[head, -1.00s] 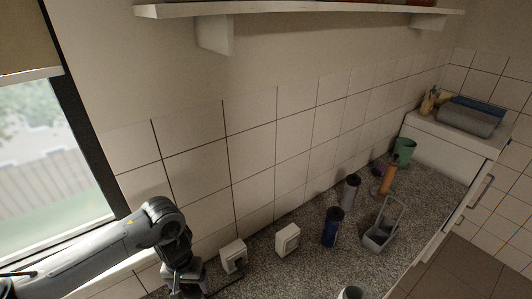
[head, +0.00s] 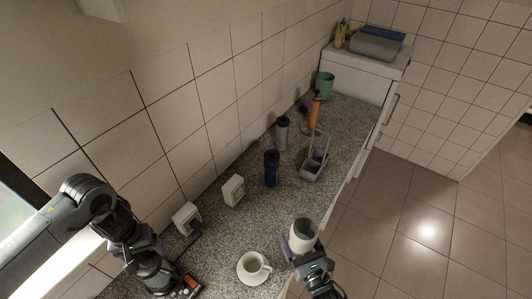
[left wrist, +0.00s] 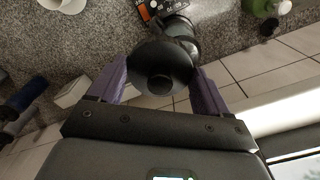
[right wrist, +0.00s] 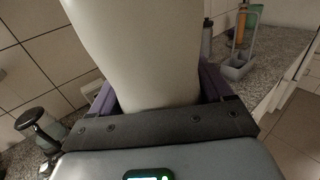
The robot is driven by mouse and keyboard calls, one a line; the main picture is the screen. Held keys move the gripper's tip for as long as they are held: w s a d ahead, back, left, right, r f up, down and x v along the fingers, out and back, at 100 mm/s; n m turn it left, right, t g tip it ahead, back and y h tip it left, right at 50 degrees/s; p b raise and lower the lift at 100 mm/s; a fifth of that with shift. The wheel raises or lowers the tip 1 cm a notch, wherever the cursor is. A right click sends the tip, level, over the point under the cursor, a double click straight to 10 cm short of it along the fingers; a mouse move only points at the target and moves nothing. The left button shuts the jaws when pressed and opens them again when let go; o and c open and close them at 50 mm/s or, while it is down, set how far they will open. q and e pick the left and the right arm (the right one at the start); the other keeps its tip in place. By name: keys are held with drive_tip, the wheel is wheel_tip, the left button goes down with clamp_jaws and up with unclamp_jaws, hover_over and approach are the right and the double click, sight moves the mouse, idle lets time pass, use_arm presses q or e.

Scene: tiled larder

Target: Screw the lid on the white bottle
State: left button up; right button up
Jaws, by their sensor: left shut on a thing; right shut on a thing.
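The white bottle (head: 303,236) stands out at the counter's front edge in the head view, its open mouth showing dark greenish inside. My right gripper (head: 312,262) is shut on it; in the right wrist view its pale body (right wrist: 140,50) fills the space between the fingers. My left gripper (head: 160,284) is low at the left end of the counter. In the left wrist view it is shut on a round black knobbed piece (left wrist: 150,62), which looks like the lid. Its underside is hidden. The two grippers are well apart.
A white cup (head: 252,262) stands on a saucer between the grippers. A black item with an orange label (head: 190,287) is beside my left gripper. Farther back stand a blue bottle (head: 271,170), grey bottle (head: 282,135), grey caddy (head: 312,172) and green cup (head: 325,86).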

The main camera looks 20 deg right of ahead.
drive_tip(key=a+r+n+g+y, duration=0.2)
drive_tip(key=a+r+n+y, duration=0.2)
drive_tip(key=a, duration=0.3)
drive_tip(key=w+a+r+n+g+y, duration=0.1)
drive_tip(key=a+r+n+g+y, duration=0.1)
drive_tip(key=a+r+n+y, duration=0.2)
drive_tip(key=a+r+y, duration=0.2)
drive_tip(key=a+y, duration=0.1)
drive_tip(key=a, duration=0.1)
drive_tip(key=shift+a+r+y, duration=0.15)
drive_tip(key=shift+r+y, duration=0.15)
drive_tip(key=shift+w, duration=0.1)
use_arm(q)
drive_tip(key=d+r+m, duration=1.3)
drive_tip(key=d+r, duration=1)
drive_tip(key=d, duration=0.3)
drive_tip(key=s+d+r+n, duration=0.1)
drive_tip(key=s+r+n, duration=0.4)
drive_tip(key=s, duration=0.3)
drive_tip(key=shift+s+d+r, duration=0.2)
drive_tip(key=shift+s+r, duration=0.2)
drive_tip(key=shift+r, duration=0.45)
drive_tip(key=shift+f, duration=2)
